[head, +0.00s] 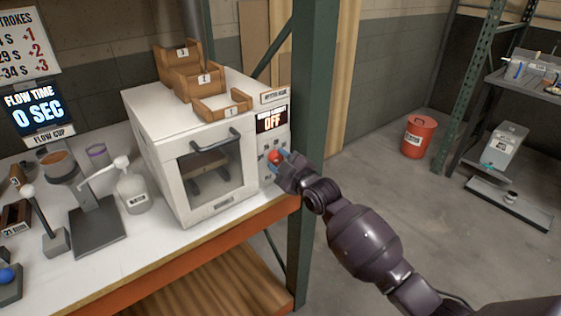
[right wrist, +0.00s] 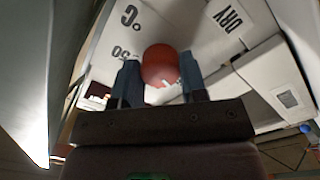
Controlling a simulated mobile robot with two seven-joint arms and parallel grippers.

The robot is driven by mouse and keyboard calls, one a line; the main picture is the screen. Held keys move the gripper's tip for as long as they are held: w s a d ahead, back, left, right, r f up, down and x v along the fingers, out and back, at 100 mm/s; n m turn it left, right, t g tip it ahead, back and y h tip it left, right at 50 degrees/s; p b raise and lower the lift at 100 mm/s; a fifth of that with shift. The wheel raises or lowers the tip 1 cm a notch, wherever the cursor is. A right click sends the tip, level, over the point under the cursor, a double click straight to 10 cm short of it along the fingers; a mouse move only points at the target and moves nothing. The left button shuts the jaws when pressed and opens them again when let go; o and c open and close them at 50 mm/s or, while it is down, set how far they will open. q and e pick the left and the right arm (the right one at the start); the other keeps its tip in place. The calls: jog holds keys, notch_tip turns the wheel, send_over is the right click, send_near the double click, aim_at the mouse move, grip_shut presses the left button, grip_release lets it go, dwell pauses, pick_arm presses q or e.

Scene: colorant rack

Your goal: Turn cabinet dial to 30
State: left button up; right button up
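The cabinet (head: 188,146) is a white box with a glass door, standing on the bench. Its display (head: 271,119) at the right of the front reads OFF. The dial is a round red knob (head: 275,157) below the display. It shows large in the right wrist view (right wrist: 160,66), between printed markings on the white panel. My right gripper (head: 281,158) is at the dial, its blue fingers (right wrist: 163,82) on either side of the red knob and apparently touching it. My left gripper is not in view.
Wooden holders (head: 202,82) stand on the cabinet. A white pump bottle (head: 133,190) and a dark stand (head: 97,232) are left of it. A green post (head: 313,130) rises close behind my right gripper.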

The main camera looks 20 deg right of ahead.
jog(key=shift+c, duration=0.8)
jog(key=shift+m+p, duration=0.3)
jog(key=shift+m, duration=0.1)
jog(key=m+p, duration=0.1)
jog(key=m, duration=0.1)
jog(key=shift+r+m+p, duration=0.15)
jog(key=shift+m+p, duration=0.2)
jog(key=shift+m, duration=0.05)
jog(key=shift+m+p, duration=0.5)
jog(key=shift+m, duration=0.7)
jog(key=shift+m+p, duration=0.35)
jog(key=shift+m, duration=0.75)
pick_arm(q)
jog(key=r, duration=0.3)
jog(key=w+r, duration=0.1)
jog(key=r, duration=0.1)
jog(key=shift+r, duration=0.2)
pick_arm(e)
jog(key=shift+m, duration=0.3)
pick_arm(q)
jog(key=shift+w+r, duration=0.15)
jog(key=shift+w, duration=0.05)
